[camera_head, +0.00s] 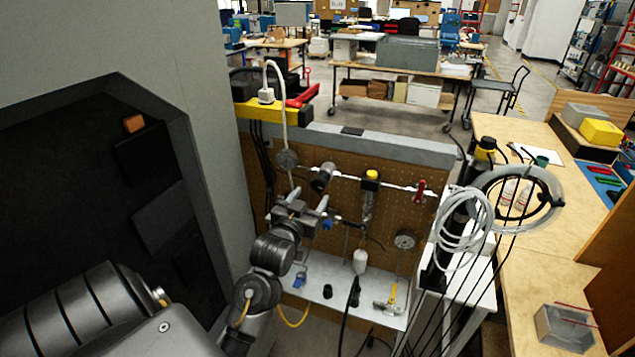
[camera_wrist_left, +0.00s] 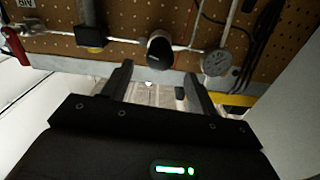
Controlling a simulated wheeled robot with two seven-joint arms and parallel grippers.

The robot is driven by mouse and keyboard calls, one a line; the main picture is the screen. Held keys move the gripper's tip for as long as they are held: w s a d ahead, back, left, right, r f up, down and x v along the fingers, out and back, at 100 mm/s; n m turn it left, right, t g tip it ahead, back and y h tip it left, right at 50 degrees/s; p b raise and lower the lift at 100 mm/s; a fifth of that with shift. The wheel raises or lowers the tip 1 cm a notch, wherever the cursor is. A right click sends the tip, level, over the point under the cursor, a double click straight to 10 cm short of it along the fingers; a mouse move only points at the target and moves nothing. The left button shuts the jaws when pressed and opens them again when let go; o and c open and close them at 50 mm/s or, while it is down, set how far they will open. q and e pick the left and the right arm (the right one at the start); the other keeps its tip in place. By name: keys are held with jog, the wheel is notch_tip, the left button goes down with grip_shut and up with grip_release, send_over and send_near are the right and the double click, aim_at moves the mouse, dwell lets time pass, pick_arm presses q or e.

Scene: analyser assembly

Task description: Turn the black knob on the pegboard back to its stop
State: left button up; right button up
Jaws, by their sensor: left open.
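The black knob (camera_head: 322,177) sticks out from the brown pegboard (camera_head: 405,212), on a thin white pipe. In the left wrist view the knob (camera_wrist_left: 160,50) shows its dark round face, just beyond the fingertips and roughly centred between them. My left gripper (camera_head: 309,200) is open and empty in front of the pegboard, a little below and left of the knob in the head view. In the left wrist view its two fingers (camera_wrist_left: 159,74) are well apart, and no contact with the knob shows. The knob's turn position cannot be read. My right gripper is not in view.
A round gauge (camera_head: 287,159) sits left of the knob; a yellow-topped valve (camera_head: 371,176) and a red handle (camera_head: 420,191) are to its right. A white shelf (camera_head: 325,272) with small parts lies below. Coiled hoses (camera_head: 462,228) hang at the right.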

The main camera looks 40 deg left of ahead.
aim_at(317, 187)
pick_arm(q)
jog(key=p+x, duration=0.1)
jog(key=x, duration=0.5)
jog(key=shift+p, duration=0.4)
jog(key=shift+c, duration=1.3)
jog(key=c, duration=0.7)
